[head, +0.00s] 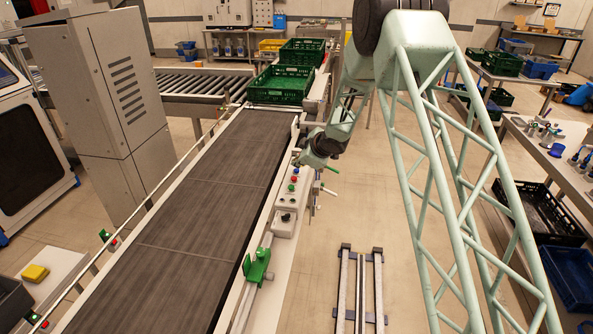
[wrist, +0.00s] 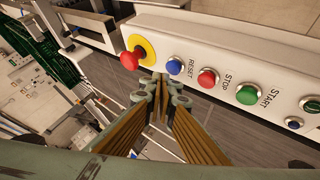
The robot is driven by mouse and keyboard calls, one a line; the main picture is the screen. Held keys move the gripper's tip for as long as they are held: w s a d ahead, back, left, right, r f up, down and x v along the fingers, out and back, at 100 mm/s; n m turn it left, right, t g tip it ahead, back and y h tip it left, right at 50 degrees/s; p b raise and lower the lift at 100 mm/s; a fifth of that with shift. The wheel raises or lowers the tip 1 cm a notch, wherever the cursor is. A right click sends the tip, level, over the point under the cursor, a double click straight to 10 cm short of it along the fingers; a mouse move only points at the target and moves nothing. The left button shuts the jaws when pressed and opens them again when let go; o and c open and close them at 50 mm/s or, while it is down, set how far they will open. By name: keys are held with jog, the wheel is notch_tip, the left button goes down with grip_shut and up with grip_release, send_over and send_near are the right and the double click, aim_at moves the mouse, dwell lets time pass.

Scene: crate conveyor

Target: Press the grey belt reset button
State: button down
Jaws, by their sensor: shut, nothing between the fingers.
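The control panel (head: 285,222) is a light box on the right side of the belt. In the wrist view, a blue button (wrist: 174,66) beside the word RESET is on the panel; it looks blue, not grey. Next to it are a red STOP button (wrist: 208,78) and a green START button (wrist: 247,94). My gripper (wrist: 161,84) is shut and empty, its fingertips close to the blue button in the picture, just below and left of it. Whether they touch it I cannot tell. In the head view my gripper (head: 300,160) is at the panel's far end.
A red mushroom button (wrist: 129,60) on a yellow disc (wrist: 141,47) sits beside the blue button, near the fingers. The dark belt (head: 185,205) runs along the panel, empty in its near part. Green crates (head: 279,85) stand at its far end. A green bracket (head: 258,266) is on the near rail.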

aim_at(296, 170)
jog(key=shift+r, duration=0.15)
jog(key=shift+r+p, duration=2.35)
jog(key=shift+p, duration=0.05)
